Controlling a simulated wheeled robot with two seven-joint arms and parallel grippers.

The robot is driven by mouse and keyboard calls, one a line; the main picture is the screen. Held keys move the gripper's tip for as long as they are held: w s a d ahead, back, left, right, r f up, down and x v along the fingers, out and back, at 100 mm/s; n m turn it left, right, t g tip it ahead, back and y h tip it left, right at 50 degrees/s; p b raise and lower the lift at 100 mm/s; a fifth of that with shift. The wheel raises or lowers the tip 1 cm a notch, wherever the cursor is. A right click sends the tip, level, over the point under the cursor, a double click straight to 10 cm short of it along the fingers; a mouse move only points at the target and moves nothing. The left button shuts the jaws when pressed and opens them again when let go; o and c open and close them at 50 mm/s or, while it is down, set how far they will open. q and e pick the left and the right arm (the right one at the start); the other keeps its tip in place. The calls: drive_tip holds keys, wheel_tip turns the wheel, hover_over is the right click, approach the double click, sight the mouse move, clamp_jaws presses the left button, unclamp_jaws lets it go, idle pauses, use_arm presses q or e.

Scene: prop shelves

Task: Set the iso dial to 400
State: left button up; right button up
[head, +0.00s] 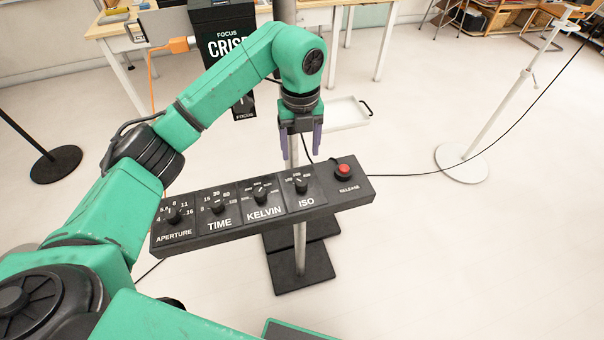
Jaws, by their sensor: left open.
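The iso dial (301,186) is a small black knob on the panel, above the white word ISO. Small numbers ring it, too small to read surely, and I cannot tell where its pointer stands. The dark control panel (232,229) is tilted and stands on a pole. My left gripper (302,150) points down above and behind the iso dial, its two purple fingers apart with nothing between them. The gripper seems not to touch the panel. My right gripper is not in view.
The same panel carries the aperture (173,215), time (217,206) and kelvin (260,194) dials and a red release button (343,170). A black focus box (222,50) stands behind. A white-based stand (461,163) is at right. The floor around is open.

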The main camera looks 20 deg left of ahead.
sight(301, 180)
use_arm(q)
wheel_tip(301, 180, down, 12)
drive_tip(key=shift+r+p, duration=0.2)
drive_tip(key=shift+p, duration=0.95)
drive_tip(key=shift+w, duration=0.1)
clamp_jaws()
